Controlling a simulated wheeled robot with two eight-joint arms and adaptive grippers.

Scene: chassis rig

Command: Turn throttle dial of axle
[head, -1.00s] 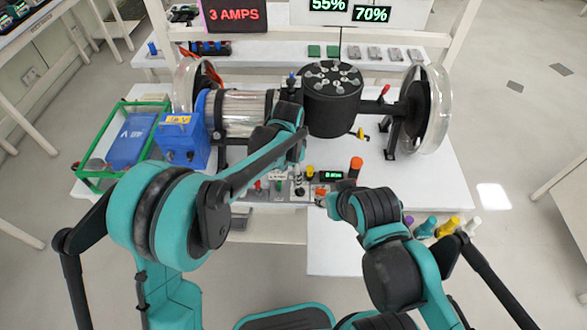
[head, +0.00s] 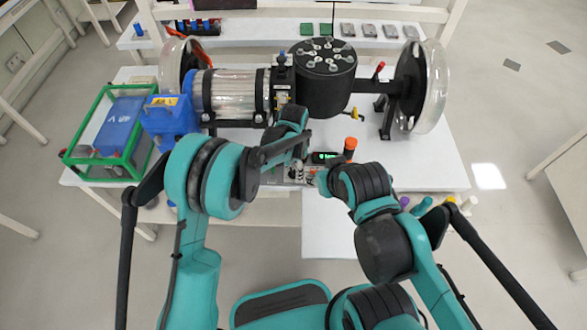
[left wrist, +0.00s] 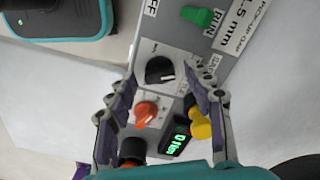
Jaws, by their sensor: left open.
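The axle's grey control panel (head: 292,174) sits at the table's front edge, partly hidden by my arms. In the left wrist view the panel (left wrist: 172,52) carries a black dial (left wrist: 159,70), an orange knob (left wrist: 147,112) and a lit green display (left wrist: 175,139). Which is the throttle dial I cannot read. My left gripper (left wrist: 161,73) is open, its fingers either side of the black dial and orange knob; contact is not clear. In the head view my left gripper (head: 297,164) is over the panel. My right gripper (head: 322,182) is beside it, its jaws mostly hidden.
A yellow knob (left wrist: 200,126) lies close by the right finger; a green RUN switch (left wrist: 199,17) is farther up. An orange-topped post (head: 350,146) stands right of the panel. The axle's black drum (head: 325,88) and silver cylinder (head: 230,95) stand behind.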

